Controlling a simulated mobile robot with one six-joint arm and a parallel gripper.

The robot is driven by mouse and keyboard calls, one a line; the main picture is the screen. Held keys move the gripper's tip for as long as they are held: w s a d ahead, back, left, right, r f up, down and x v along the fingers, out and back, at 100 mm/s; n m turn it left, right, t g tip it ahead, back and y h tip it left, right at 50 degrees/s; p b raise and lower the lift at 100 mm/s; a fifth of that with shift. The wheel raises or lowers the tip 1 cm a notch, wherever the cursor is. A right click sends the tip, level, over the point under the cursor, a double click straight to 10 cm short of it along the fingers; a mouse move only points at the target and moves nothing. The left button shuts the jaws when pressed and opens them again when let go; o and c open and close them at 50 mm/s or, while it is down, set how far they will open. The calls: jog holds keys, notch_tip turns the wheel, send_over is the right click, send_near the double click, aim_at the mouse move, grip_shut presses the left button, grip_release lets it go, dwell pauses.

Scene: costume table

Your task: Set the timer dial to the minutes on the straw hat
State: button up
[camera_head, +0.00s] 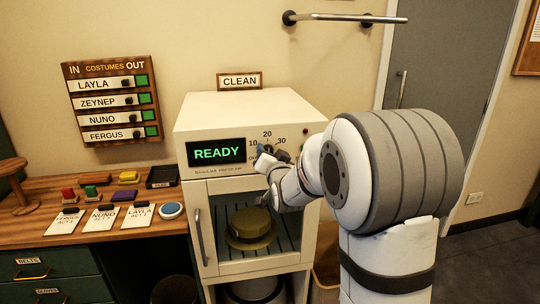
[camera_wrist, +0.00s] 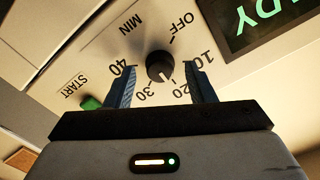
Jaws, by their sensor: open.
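The dark timer dial (camera_wrist: 160,67) sits on the cream machine's front panel, ringed by OFF, 10, 20, 30 and 40 marks. In the wrist view, my gripper (camera_wrist: 163,88) is open, its blue fingers spread to either side of the dial; I cannot tell whether they touch it. A pale pointer line on the dial seems to face between 20 and 30, but it is small. In the head view, my gripper (camera_head: 264,155) partly covers the dial. A brimmed straw hat (camera_head: 250,226) sits on the rack behind the cabinet door; no minutes are readable on it.
A green START button (camera_wrist: 91,103) is beside the dial. The display (camera_head: 217,152) reads READY. The wooden counter (camera_head: 100,190) at left holds cards, colored blocks and a blue round item. A costumes board (camera_head: 112,98) hangs on the wall. A metal rail (camera_head: 345,18) is above.

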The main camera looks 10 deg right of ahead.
jog(key=s+b, duration=0.1)
jog(key=s, duration=0.6)
jog(key=shift+s+b, duration=0.3)
jog(key=shift+s, duration=0.1)
jog(key=s+f+n+g, duration=0.2)
jog(key=s+g, duration=0.3)
jog(key=s, duration=0.5)
jog(key=s+f+n+g+p, duration=0.1)
jog(key=s+f+g, duration=0.3)
jog(key=s, duration=0.6)
jog(key=s+f+n+g+p, duration=0.1)
jog(key=s+f+n+g, duration=0.2)
jog(key=s+g, duration=0.3)
jog(key=s, duration=0.4)
jog(key=shift+f, duration=0.35)
jog(key=shift+c, duration=0.3)
